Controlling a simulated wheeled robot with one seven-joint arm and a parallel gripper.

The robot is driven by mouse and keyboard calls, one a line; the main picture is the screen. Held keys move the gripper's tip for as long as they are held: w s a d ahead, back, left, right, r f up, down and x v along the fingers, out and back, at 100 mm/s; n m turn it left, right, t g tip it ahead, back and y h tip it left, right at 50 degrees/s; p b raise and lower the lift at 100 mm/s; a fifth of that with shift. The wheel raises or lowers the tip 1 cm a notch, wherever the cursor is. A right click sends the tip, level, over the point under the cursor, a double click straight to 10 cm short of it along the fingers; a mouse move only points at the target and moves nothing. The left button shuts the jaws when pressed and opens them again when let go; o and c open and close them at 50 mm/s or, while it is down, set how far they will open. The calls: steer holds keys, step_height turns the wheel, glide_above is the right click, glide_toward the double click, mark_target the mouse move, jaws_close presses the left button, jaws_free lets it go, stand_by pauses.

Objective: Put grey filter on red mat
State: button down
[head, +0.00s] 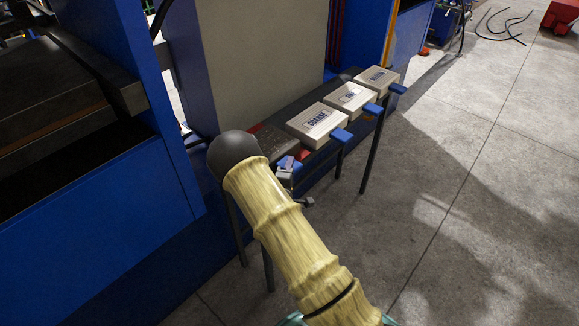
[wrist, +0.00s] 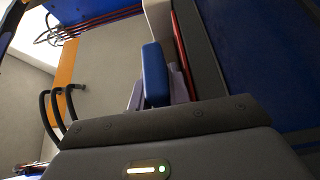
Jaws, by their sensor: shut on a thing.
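The grey filter (head: 277,144) is a dark, flat block at the near end of the narrow bench in the head view, partly hidden behind my arm. A strip of the red mat (head: 255,128) shows at its far edge; whether the filter rests on the mat or is just above it, I cannot tell. My gripper (head: 287,172) is at the filter's near side, shut on its blue handle. In the wrist view the blue handle (wrist: 155,75) stands between the fingers, and a narrow red strip (wrist: 181,48) runs beside it.
Pale blocks marked COARSE (head: 317,124), FINE (head: 350,97) and a third (head: 377,79) with an unclear label line the dark bench (head: 330,150), their blue handles jutting over its edge. A blue press (head: 80,200) stands close at left. The concrete floor (head: 460,190) is open at right.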

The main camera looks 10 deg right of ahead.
steer(key=shift+f, duration=0.15)
steer(key=c, duration=1.6)
jaws_free()
steer(key=shift+r, duration=0.2)
steer(key=b+v, duration=0.1)
steer(key=v, duration=1.1)
steer(key=shift+b, duration=0.4)
